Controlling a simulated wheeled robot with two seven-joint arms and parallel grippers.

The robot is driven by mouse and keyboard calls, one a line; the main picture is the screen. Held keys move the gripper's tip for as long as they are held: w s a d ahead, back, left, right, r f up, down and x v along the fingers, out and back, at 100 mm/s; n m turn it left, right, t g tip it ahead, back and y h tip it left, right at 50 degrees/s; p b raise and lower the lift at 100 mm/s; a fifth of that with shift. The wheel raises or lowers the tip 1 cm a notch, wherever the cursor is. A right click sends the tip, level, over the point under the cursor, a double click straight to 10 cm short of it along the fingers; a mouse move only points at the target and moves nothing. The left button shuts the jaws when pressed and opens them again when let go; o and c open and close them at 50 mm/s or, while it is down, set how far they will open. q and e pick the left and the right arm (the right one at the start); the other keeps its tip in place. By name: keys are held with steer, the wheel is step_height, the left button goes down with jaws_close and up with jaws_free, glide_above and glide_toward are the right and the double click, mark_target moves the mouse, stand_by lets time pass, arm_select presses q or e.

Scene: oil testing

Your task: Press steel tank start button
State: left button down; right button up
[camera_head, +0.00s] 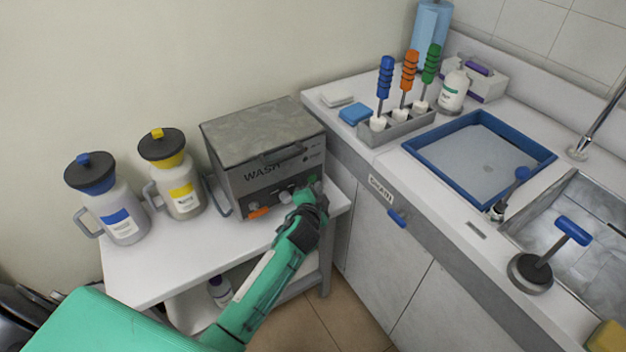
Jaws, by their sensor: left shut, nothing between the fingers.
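The steel tank (240,138) is a grey metal box with a lid and the word "WASH" on its front, standing on a white side table. Its front panel has an orange handle (258,212) low on the left, a grey knob (285,197) and a small green part (312,180) at the right that may be the start button. My left gripper (310,190) is shut and empty, right in front of the panel's lower right. It hides part of the panel, and I cannot tell whether it touches the green part. My right gripper is out of view.
Two grey jugs, one with a blue cap (115,215) and one with a yellow cap (178,188), stand left of the tank on the side table (165,265). The counter at right holds a brush rack (398,128), a blue-rimmed tray (425,150) and a sink (580,215).

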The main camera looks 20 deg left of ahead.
arm_select(q)
steer(key=shift+a, duration=0.1)
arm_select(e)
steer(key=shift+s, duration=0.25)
arm_select(q)
steer(key=shift+w+a, duration=0.25)
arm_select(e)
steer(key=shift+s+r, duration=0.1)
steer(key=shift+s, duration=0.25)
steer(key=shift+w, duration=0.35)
arm_select(q)
steer(key=shift+w+a, duration=0.3)
steer(key=shift+a, duration=0.1)
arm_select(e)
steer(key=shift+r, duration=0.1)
arm_select(q)
steer(key=shift+d, duration=0.1)
steer(key=shift+s+d+p, duration=0.3)
steer(key=shift+s+d, duration=0.3)
